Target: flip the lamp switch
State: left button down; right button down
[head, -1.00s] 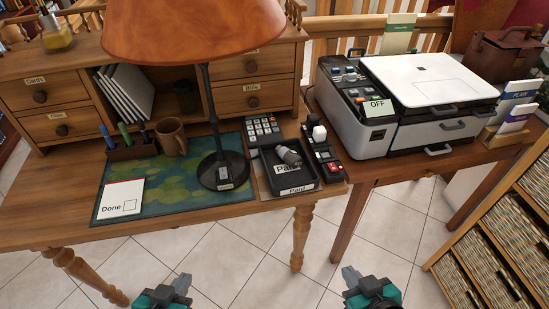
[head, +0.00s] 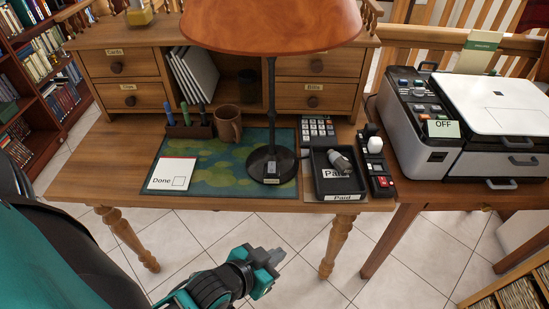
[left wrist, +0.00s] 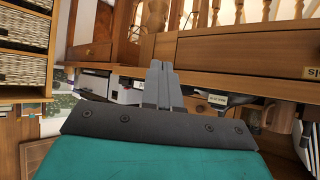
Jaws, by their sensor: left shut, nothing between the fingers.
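The desk lamp has an orange-brown shade (head: 272,22), a dark stem and a round black base (head: 258,165) on a green patterned mat (head: 215,172). A small light-marked plate, which looks like the switch (head: 271,171), is at the base's front; its position is too small to tell. My left gripper (head: 277,257) is in front of the desk's front edge in the head view, below the lamp base and apart from it. Its fingers are together and empty, also in the left wrist view (left wrist: 163,85). My right gripper is out of view.
On the desk (head: 110,165) are a Done card (head: 171,173), a mug (head: 227,124), a pen holder (head: 188,130), a calculator (head: 318,128), a Paid tray (head: 338,177) and a small device (head: 376,170). A printer (head: 430,135) stands right. Tiled floor lies before the desk.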

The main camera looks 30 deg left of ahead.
pick_arm(q)
jog(key=w+a+r+m+g, duration=0.1)
jog(key=w+r+m+g, duration=0.15)
jog(key=w, duration=0.45)
jog(key=m+g+y+p, duration=0.2)
jog(key=m+g+y, duration=0.25)
jog(key=m, duration=0.25)
send_near(271, 164)
notch_tip(271, 164, up, 3)
jog(key=shift+s+r+g+h, duration=0.15)
jog(key=shift+s+g+h, duration=0.1)
jog(key=shift+g, duration=0.05)
jog(key=x, duration=1)
jog(key=shift+w+n, duration=0.1)
jog(key=shift+n, duration=0.15)
